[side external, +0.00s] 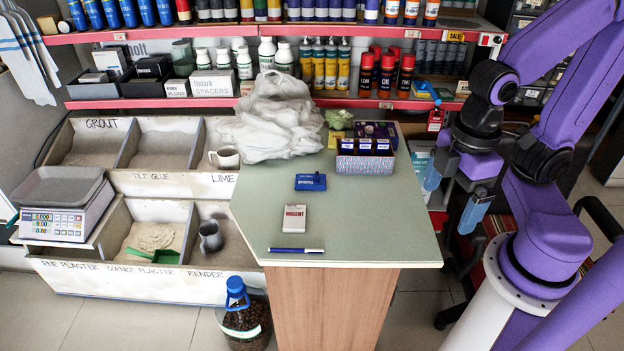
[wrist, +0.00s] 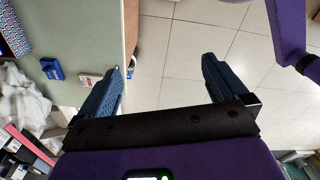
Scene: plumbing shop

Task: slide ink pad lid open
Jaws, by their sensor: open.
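A small flat blue case (side external: 311,182) lies on the green counter top (side external: 370,215); it looks like the ink pad, and its lid appears shut. It also shows at the left of the wrist view (wrist: 52,69). A small white case with red "URGENT" lettering (side external: 294,218) lies just in front of it, also seen in the wrist view (wrist: 88,79). My gripper (side external: 452,195) is open and empty, off the counter's right side, well apart from both cases. In the wrist view its two blue fingers (wrist: 162,65) stand wide apart over the floor.
A blue pen (side external: 296,250) lies near the counter's front edge. A patterned box (side external: 366,163) and a crumpled white bag (side external: 272,122) occupy the back. A scale (side external: 62,208) and powder bins stand left. The counter's right part is clear.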

